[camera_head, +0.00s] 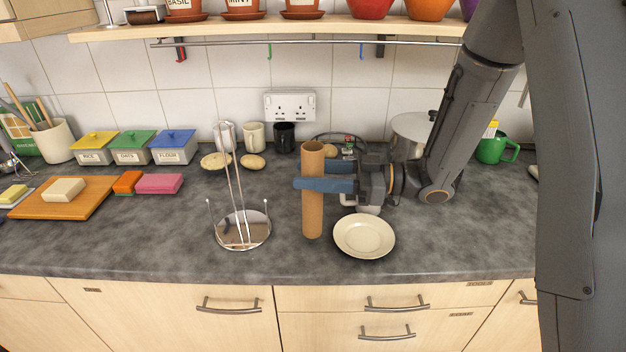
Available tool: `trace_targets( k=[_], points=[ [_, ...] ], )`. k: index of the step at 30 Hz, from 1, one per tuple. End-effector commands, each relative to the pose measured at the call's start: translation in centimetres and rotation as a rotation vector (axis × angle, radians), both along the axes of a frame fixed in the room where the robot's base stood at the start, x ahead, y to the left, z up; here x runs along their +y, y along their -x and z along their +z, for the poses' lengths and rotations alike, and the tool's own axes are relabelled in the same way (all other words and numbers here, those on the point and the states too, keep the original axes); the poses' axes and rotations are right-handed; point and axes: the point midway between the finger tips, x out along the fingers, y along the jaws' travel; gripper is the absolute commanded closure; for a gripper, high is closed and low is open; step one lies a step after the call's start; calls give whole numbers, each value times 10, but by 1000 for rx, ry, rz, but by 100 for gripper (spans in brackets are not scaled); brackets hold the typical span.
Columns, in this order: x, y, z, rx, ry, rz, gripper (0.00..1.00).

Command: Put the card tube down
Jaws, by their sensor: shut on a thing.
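The card tube (313,215) is a brown cardboard cylinder, upright in the middle of the view. My gripper (325,178) comes from the right and is shut on the tube's upper half, with its blue fingers around it. The tube's lower end appears over the front part of the grey worktop (150,245). I cannot tell whether it touches the surface or hangs just above it.
A cream plate (364,236) lies close to the right of the tube. A metal stand with a round base (243,230) is to the left. Mugs (254,136), a metal pot (410,135) and a green mug (495,149) stand behind. Worktop at far left front is clear.

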Motion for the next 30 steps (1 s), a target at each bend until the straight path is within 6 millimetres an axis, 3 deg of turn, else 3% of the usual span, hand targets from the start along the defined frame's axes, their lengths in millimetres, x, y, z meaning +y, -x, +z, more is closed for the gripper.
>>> trace_targets(
  k=[6, 19, 20, 22, 23, 30],
  points=[
    [0, 0, -19, 1, 0, 0, 81],
    [0, 0, -25, 0, 0, 0, 81],
    [0, 0, -24, 0, 0, 0, 56],
    [0, 0, -24, 0, 0, 0, 44],
    [0, 0, -24, 0, 0, 0, 41],
    [0, 0, -24, 0, 0, 0, 41]
  ],
)
